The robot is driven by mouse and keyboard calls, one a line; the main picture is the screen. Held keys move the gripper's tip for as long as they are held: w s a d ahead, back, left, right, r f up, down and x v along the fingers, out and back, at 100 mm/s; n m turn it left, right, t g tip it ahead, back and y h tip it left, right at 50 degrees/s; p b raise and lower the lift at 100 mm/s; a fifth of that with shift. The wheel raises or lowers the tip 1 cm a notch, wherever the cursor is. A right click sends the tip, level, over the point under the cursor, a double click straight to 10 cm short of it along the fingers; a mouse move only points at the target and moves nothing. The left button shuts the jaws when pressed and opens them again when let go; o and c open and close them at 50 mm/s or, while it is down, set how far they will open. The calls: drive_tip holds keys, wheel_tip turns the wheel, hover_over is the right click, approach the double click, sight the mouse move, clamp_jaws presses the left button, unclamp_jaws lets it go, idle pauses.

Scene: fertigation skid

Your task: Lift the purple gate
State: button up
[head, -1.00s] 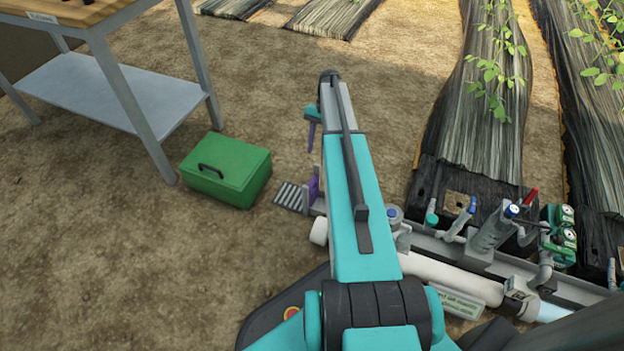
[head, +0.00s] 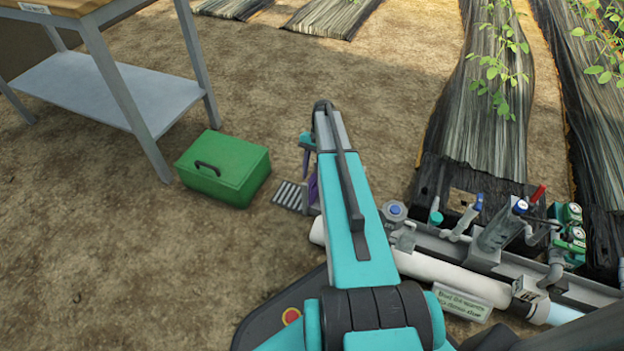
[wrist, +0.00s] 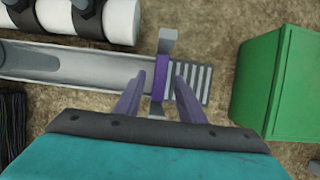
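The purple gate (wrist: 161,72) stands upright in a grey frame at the end of a grey channel (wrist: 90,68), beside a slotted grate (wrist: 194,83). In the head view the purple gate (head: 313,188) is partly hidden by my arm. My gripper (wrist: 159,77) is open in the wrist view, with one purple-grey finger on each side of the gate. I see gaps between the fingers and the gate, and no contact shows. In the head view my gripper (head: 305,172) hangs just above the gate area, mostly behind my arm.
A green box (head: 224,168) sits on the soil left of the grate. A workbench (head: 105,90) stands at upper left. A white pipe (head: 430,272) runs alongside the channel, with several valves, gauges and a sign (head: 463,304) at right. Open soil lies at lower left.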

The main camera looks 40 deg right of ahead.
drive_tip(key=shift+s+a+f, duration=0.15)
drive_tip(key=shift+a+f, duration=0.1)
drive_tip(key=shift+f, duration=0.35)
clamp_jaws()
wheel_tip(320, 180, up, 6)
drive_tip(key=p, duration=0.7)
drive_tip(key=shift+f, duration=0.2)
unclamp_jaws()
